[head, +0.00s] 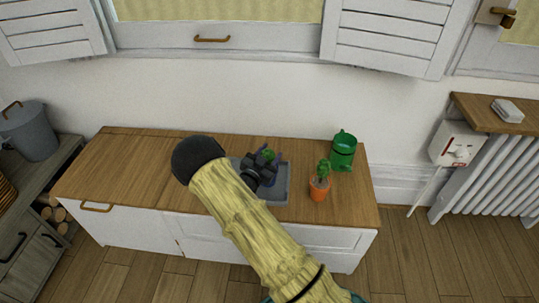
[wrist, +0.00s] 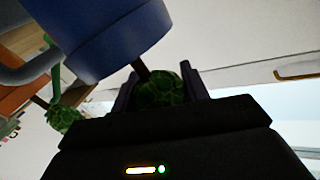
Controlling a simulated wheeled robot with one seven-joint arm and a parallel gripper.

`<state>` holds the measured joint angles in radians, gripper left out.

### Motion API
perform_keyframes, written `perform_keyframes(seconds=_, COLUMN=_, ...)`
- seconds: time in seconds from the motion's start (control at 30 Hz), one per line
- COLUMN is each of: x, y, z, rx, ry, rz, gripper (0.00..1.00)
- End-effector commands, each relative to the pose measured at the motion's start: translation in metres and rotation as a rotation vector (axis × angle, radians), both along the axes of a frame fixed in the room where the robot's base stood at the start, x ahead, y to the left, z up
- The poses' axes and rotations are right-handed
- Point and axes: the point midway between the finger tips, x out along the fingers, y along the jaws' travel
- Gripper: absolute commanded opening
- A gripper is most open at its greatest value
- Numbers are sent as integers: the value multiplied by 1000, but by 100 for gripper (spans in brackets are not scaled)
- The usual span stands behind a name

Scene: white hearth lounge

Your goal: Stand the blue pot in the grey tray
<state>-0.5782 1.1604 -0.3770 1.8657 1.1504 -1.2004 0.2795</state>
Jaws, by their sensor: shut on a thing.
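The blue pot (wrist: 105,35) fills the upper left of the wrist view, tilted in that picture. A round green plant (wrist: 160,90) on a dark stem joins it. My gripper (wrist: 165,80) is shut on this plant, one finger on each side. In the head view my gripper (head: 264,164) is over the grey tray (head: 282,193), with the green plant showing at its tip. The pot is mostly hidden there by my gripper and arm. I cannot tell whether the pot's base touches the tray.
The tray lies on a wooden-topped white cabinet (head: 130,160). An orange pot with a cactus (head: 319,188) stands just right of the tray, and a green jar-like object (head: 343,150) stands behind it. The cabinet top left of my arm is clear.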

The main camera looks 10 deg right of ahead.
Motion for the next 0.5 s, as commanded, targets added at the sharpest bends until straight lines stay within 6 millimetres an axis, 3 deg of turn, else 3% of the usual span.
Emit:
perform_keyframes(seconds=0.17, x=0, y=0, z=-3, rx=-1, ry=-1, rz=-1, gripper=0)
perform_keyframes(seconds=0.2, x=0, y=0, z=-3, rx=0, ry=0, rz=0, gripper=53)
perform_keyframes(seconds=0.27, x=0, y=0, z=-3, rx=-1, ry=1, rz=0, gripper=65)
perform_keyframes(seconds=0.5, x=0, y=0, z=-3, rx=-1, ry=1, rz=0, gripper=67)
